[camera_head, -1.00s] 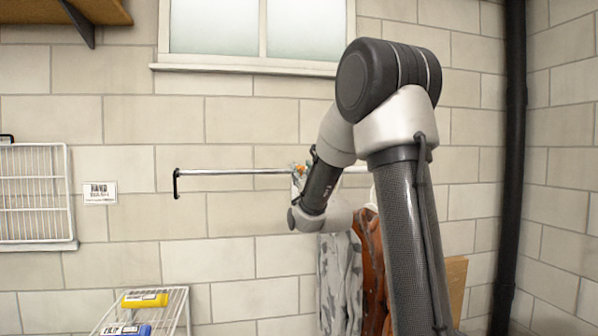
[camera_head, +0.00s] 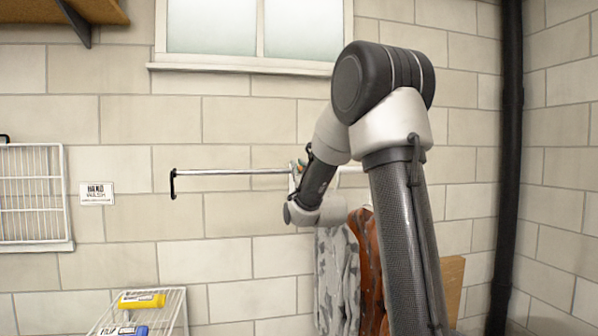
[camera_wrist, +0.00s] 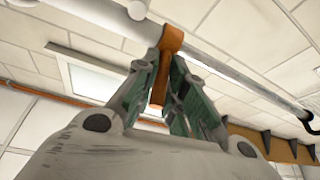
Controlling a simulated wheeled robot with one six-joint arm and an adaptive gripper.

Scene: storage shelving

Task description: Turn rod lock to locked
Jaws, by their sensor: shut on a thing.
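The orange rod lock (camera_wrist: 172,40) is a lever on the rod, seen up close in the wrist view. The metal rod (camera_wrist: 235,75) runs diagonally past it; it also shows in the head view (camera_head: 235,172), level along the wall. My gripper (camera_wrist: 163,78) has its green-grey fingers on both sides of the orange lever, shut on it from below. In the head view my gripper (camera_head: 297,172) is at the rod, small and partly hidden by my wrist. The lock is mostly hidden there, so its exact angle cannot be told.
A grey patterned garment (camera_head: 338,275) and a brown one (camera_head: 367,250) hang below the rod, partly behind my arm. A white wire rack (camera_head: 30,195) is on the left wall. A wire stand (camera_head: 172,310) holds yellow and blue items. A black pipe (camera_head: 510,150) stands right.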

